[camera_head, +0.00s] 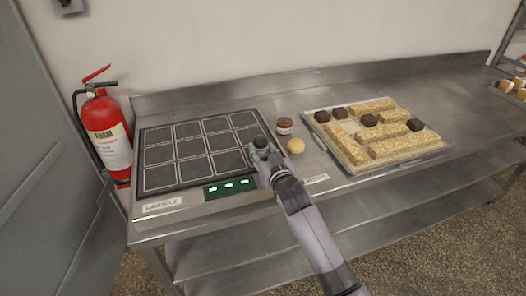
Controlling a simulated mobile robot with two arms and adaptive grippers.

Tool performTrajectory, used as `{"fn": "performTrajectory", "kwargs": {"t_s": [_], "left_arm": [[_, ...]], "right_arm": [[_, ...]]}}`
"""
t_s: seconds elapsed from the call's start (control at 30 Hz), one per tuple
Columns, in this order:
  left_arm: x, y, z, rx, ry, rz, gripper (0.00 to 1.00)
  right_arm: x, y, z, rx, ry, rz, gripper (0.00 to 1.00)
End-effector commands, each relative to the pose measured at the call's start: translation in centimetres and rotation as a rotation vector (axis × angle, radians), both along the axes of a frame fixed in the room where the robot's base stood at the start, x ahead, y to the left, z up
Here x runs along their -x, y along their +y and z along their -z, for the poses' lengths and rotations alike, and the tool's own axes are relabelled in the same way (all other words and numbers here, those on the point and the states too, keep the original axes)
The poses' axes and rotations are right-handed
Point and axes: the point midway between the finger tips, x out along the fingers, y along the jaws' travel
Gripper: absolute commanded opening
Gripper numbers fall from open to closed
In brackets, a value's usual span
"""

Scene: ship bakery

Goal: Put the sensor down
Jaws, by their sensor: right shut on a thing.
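My right gripper (262,152) reaches in from the bottom of the head view. It is over the right edge of the griddle, by the corner next to the green display. It is shut on the sensor, which is mostly hidden by the fingers; only a small dark grey shape shows at the tips. I cannot tell whether it touches the surface below. The griddle (196,141) is a dark plate marked into a grid of rectangles, with no food on it. My left gripper is not in view.
A small brown jar (284,126) and a pale yellow ball (296,146) stand just right of my gripper. Farther right, a tray (352,168) holds pale bars and several dark cubes.

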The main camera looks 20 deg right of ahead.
Motion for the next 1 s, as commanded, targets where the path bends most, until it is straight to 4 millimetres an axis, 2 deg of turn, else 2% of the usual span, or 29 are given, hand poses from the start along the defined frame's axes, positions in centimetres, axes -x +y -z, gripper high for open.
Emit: {"fn": "performTrajectory", "kwargs": {"t_s": [0.23,0.27,0.53,0.9,1.0], "left_arm": [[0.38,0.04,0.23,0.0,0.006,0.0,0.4],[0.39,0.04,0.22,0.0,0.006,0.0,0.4],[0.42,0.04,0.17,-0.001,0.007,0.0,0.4],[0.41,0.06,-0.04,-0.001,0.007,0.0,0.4],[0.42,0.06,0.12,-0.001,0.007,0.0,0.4]], "right_arm": [[-0.03,0.01,0.22,-0.001,-0.002,0.0,0.0],[-0.02,0.0,0.33,0.0,0.0,0.0,0.39],[-0.01,-0.01,0.25,0.0,0.0,0.0,0.57],[-0.03,-0.01,-0.18,0.0,-0.001,0.0,0.59],[0.85,-0.03,-0.12,0.0,0.0,0.0,0.59]]}}
